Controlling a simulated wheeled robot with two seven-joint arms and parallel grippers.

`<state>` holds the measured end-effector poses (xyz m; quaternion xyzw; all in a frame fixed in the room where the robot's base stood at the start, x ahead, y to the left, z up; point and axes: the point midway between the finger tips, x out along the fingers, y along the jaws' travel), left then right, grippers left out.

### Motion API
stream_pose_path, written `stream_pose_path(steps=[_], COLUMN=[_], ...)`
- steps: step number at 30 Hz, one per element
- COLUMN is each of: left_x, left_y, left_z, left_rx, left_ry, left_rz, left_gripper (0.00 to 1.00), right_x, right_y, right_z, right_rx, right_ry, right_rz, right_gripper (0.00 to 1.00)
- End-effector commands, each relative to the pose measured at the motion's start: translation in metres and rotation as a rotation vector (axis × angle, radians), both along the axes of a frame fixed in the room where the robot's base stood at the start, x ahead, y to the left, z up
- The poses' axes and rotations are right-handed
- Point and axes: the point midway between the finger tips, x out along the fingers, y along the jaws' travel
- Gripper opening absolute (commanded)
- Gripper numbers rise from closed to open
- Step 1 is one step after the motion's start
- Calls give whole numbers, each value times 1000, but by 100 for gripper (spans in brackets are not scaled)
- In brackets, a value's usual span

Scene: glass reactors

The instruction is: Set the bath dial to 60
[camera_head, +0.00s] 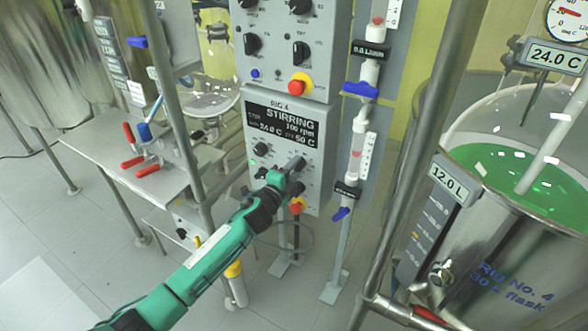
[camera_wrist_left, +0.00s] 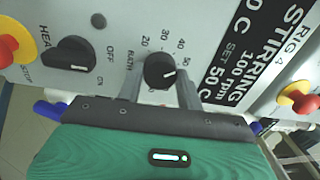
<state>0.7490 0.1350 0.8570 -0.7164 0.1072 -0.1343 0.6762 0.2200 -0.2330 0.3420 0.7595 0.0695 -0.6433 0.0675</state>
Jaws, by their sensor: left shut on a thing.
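The bath dial (camera_wrist_left: 158,70) is a round black knob with a white pointer mark, on the grey control panel (camera_wrist_left: 110,45) of Rig 4. Numbers 20 to 50 show around it in the left wrist view; the rest of the scale is partly hidden. The pointer lies toward the right, near the 50 side. The display (camera_head: 283,128) reads STIRRING, 100 rpm, 24.0 C, set 50 C. My left gripper (camera_wrist_left: 159,88) is shut on the bath dial, one finger on each side. In the head view my left gripper (camera_head: 287,176) covers the panel's lower right.
The heat knob (camera_wrist_left: 70,54) and a red emergency button (camera_wrist_left: 12,48) sit left of the dial. In the head view, blue-handled valves (camera_head: 360,90) stand right of the panel. A steel vessel with green liquid (camera_head: 520,170) is at right, behind metal posts.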

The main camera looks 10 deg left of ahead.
Motion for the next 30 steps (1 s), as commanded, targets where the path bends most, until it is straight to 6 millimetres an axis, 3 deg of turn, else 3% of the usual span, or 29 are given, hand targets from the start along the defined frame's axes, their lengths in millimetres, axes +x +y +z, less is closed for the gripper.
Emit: stream_pose_path(steps=[18, 30], left_x=[0, 0], left_y=[0, 1], left_z=[0, 0], left_rx=[552, 821], left_ry=[-191, -285], left_rz=[-2, -2], left_gripper=[14, 14], right_x=[-16, -28], right_y=[-6, -12], right_z=[-13, -25], right_rx=[-3, -7], right_ry=[-2, -5], right_rz=[3, 7], right_gripper=[67, 67])
